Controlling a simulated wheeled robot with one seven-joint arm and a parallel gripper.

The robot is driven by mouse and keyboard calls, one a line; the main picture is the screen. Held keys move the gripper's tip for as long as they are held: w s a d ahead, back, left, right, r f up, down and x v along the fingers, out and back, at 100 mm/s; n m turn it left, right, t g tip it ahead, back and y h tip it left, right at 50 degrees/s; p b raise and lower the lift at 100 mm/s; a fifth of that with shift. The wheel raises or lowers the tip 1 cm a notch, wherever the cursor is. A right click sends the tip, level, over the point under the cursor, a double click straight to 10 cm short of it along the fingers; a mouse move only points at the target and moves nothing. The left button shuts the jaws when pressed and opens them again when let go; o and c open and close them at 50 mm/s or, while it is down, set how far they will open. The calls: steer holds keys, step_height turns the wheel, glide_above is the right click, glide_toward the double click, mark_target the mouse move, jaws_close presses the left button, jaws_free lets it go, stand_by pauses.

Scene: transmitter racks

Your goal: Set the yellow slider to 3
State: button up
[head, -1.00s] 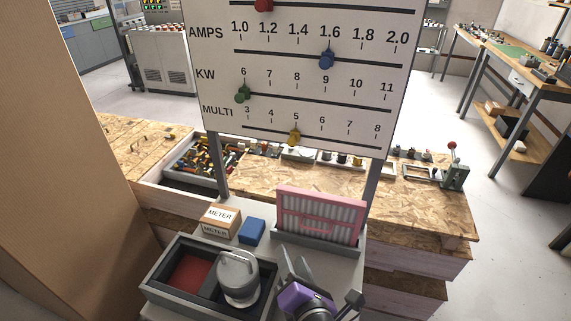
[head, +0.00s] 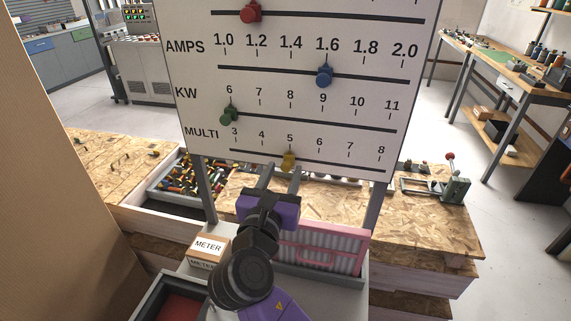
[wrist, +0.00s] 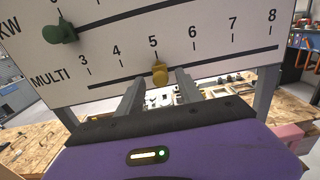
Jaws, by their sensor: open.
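The yellow slider (head: 288,161) sits on the lowest slot of the white panel (head: 290,100), the MULTI row, just below the 5 mark. It also shows in the wrist view (wrist: 160,74), between and beyond my fingertips. My gripper (head: 281,178) is open and empty, just below and in front of the slider in the head view. In the wrist view its two grey fingers (wrist: 158,82) point up toward the panel, one on either side of the slider. I cannot tell whether either finger touches it. The 3 mark is to the left on the same row.
The green slider (head: 228,116) is at the left end of the KW row, just above the MULTI 3. The blue slider (head: 324,75) and red slider (head: 250,12) are higher. Below stand a METER box (head: 208,248) and a pink filter (head: 345,250).

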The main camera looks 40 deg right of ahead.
steer(key=shift+x, duration=1.45)
steer(key=shift+c, duration=0.4)
jaws_close()
steer(key=shift+w+a, duration=0.1)
